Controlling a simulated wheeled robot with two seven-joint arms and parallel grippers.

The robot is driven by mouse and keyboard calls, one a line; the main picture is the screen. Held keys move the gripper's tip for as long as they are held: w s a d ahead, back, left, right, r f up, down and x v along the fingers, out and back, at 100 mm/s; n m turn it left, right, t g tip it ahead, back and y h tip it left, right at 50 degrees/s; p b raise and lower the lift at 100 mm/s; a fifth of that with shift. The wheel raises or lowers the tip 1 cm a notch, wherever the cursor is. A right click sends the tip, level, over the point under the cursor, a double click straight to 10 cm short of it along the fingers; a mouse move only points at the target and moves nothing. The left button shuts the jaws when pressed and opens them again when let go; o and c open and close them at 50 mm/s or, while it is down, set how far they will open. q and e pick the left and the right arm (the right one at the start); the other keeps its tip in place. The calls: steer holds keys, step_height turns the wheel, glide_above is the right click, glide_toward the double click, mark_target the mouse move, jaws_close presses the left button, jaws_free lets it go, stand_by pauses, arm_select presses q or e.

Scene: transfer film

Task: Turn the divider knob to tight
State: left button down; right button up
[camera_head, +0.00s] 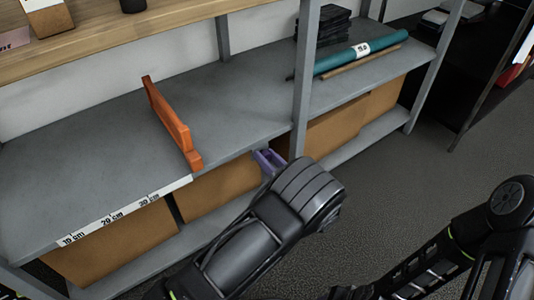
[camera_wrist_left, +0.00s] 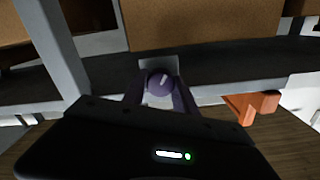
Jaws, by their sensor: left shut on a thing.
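The orange divider (camera_head: 170,122) stands on the grey middle shelf, running from back to front, its front end near the 30 cm end of the ruler strip (camera_head: 125,210). In the left wrist view the divider (camera_wrist_left: 250,106) shows at the right. The round purple knob (camera_wrist_left: 160,84), with a white mark on its face, sits on a light plate at the shelf's front edge. My left gripper (camera_head: 268,160) reaches this edge, and its purple fingers are shut on the knob. In the head view the gripper and wrist hide the knob. My right gripper is out of view; only its arm shows.
Cardboard boxes (camera_head: 110,246) fill the lower shelf. An upright post (camera_head: 304,85) stands just right of the left gripper. A teal roll (camera_head: 360,55) and a black stack (camera_head: 325,24) lie on the right bay. The shelf left of the divider is bare.

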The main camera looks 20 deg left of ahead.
arm_select(q)
steer(key=shift+m, duration=0.4)
steer(key=c, duration=1)
jaws_free()
steer(key=shift+o, duration=0.2)
steer(key=p+v, duration=0.2)
steer(key=v, duration=0.6)
